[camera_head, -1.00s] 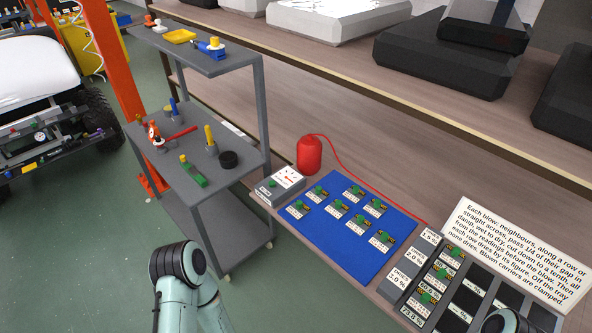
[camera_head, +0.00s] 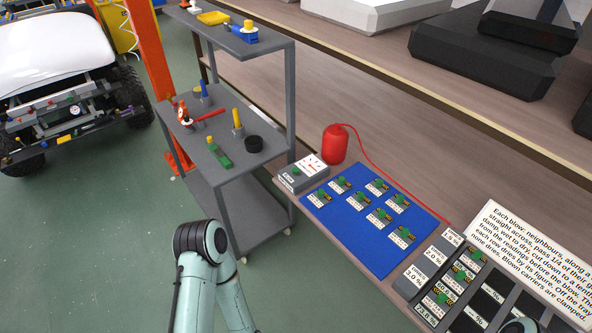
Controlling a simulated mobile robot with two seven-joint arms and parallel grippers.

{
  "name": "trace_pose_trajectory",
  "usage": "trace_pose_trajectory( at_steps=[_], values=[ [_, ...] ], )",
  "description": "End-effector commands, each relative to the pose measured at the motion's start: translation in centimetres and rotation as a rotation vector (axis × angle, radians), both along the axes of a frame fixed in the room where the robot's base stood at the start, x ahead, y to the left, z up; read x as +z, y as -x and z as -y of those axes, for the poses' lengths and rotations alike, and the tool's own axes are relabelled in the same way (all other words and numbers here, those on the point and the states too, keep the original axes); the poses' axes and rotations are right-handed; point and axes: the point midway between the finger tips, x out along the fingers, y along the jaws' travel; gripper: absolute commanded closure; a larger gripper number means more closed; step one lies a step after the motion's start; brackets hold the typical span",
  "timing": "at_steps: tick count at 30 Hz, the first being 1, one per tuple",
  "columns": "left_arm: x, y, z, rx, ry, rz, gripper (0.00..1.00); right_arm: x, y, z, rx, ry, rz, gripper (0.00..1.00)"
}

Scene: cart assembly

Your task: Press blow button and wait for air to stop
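A grey box (camera_head: 292,183) with a white dial face (camera_head: 311,165) and a small green button (camera_head: 296,171) stands at the left end of the bench. Its label is too small to read, so I cannot tell if this is the blow button. A red air canister (camera_head: 335,145) stands behind it, with a red hose (camera_head: 390,182) running right to the tray (camera_head: 492,250). The tray holds carriers with green knobs in its left column. My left arm is bent at the bottom left, its gripper out of view. A little of my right arm shows at the bottom right edge; its gripper is not seen.
A blue mat (camera_head: 345,227) holds several more carriers with green knobs. A sign (camera_head: 520,265) leans behind the tray. A grey cart (camera_head: 240,200) with tools stands left of the bench. A vehicle (camera_head: 60,80) is at the far left, with open green floor before it.

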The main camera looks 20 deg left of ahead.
Motion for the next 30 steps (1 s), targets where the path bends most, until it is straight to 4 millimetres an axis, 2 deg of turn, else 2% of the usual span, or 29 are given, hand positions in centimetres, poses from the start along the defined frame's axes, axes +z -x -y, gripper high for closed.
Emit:
trace_pose_trajectory(
  at_steps=[2,5,6,30],
  values=[
    [0.0,0.0,0.0,0.0,0.0,0.0,0.57,0.0,0.01,0.0,0.0,0.0,0.0,0.43],
    [0.0,0.0,0.0,0.0,0.0,0.0,0.87,0.0,0.0,0.0,0.0,0.0,0.0,0.43],
    [0.0,0.0,0.0,0.0,0.0,0.0,1.0,0.0,0.0,0.0,0.0,0.0,0.0,0.43],
    [0.0,0.0,0.0,0.0,0.0,0.0,1.0,0.0,0.0,0.0,0.0,0.0,0.0,0.43]
  ],
)
